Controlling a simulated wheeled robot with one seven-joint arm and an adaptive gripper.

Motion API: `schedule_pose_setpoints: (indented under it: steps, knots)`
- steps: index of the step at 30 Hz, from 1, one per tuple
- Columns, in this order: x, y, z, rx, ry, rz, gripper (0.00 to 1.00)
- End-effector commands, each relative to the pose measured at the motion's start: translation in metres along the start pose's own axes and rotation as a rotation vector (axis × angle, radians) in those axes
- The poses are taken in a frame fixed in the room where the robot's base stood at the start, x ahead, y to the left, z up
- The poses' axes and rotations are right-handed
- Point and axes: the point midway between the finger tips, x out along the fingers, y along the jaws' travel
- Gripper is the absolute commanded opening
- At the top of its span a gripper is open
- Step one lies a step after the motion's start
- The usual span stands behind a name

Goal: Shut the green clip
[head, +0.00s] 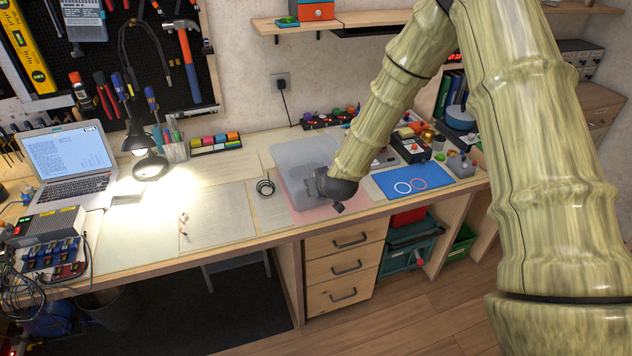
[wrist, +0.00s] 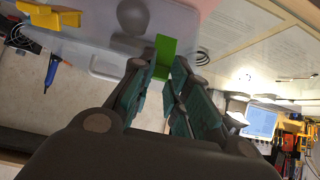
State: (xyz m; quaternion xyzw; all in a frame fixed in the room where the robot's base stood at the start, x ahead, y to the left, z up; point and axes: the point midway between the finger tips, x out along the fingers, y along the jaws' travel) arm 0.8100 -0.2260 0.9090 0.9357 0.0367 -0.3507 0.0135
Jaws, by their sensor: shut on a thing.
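The green clip (wrist: 165,57) is a flat bright green tab at the edge of a pale grey translucent box (wrist: 100,20) in the wrist view. My gripper (wrist: 165,68) has its two fingers on either side of the tab and is shut on it. How far the clip is folded against the box cannot be told. In the head view the box (head: 292,152) stands on the bench, and my gripper (head: 322,184) is at its front right side. The green clip is hidden there behind the gripper.
A yellow clip (wrist: 48,19) sticks out from the box at left in the wrist view. A pink mat (head: 310,215) lies under the box. A blue mat (head: 408,181) and small parts lie to the right, a coiled black cable (head: 265,187) to the left.

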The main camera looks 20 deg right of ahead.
Motion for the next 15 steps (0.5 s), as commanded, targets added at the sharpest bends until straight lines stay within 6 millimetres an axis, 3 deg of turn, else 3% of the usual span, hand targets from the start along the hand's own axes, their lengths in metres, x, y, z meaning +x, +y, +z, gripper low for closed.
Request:
schedule_pose_setpoints:
  steps: [15]
  knots:
    - [0.0062, 0.0001, -0.0114, 0.0, -0.162, 0.001, 0.0]
